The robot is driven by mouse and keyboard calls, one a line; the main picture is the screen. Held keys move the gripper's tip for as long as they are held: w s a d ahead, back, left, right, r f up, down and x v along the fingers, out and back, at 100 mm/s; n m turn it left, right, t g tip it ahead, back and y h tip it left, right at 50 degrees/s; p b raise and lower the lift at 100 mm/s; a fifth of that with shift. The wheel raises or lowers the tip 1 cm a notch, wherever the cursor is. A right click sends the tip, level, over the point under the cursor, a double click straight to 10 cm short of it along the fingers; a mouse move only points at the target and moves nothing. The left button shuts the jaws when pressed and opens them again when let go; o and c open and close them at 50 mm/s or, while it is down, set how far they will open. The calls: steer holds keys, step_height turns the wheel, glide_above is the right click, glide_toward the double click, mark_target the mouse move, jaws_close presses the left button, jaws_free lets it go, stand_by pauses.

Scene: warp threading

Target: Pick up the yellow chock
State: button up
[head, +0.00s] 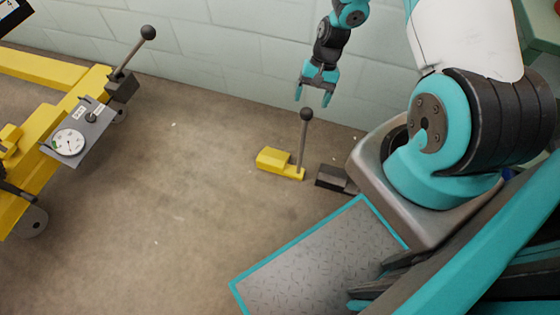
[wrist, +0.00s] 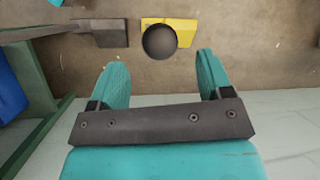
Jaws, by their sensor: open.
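The yellow chock (head: 275,160) lies on the floor near the wall in the head view. An upright rod with a dark ball knob (head: 306,114) rises from its right end. In the wrist view the knob (wrist: 160,41) covers the middle of the yellow chock (wrist: 183,30). My gripper (head: 313,98) is open and empty, with its teal fingers pointing down, and appears above the knob in the head view. In the wrist view my gripper (wrist: 160,73) has its fingers spread apart, with the knob beyond the gap between them.
A dark block (head: 331,178) lies just right of the chock and also shows in the wrist view (wrist: 100,32). A yellow wheeled frame (head: 50,133) with a gauge panel (head: 78,135) and ball-topped lever stands left. A pale block wall (head: 180,42) runs behind. The middle floor is clear.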

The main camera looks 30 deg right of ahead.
mark_target(306, 113)
steer(key=shift+b+x, duration=0.95)
steer(key=shift+x, duration=1.8)
jaws_close()
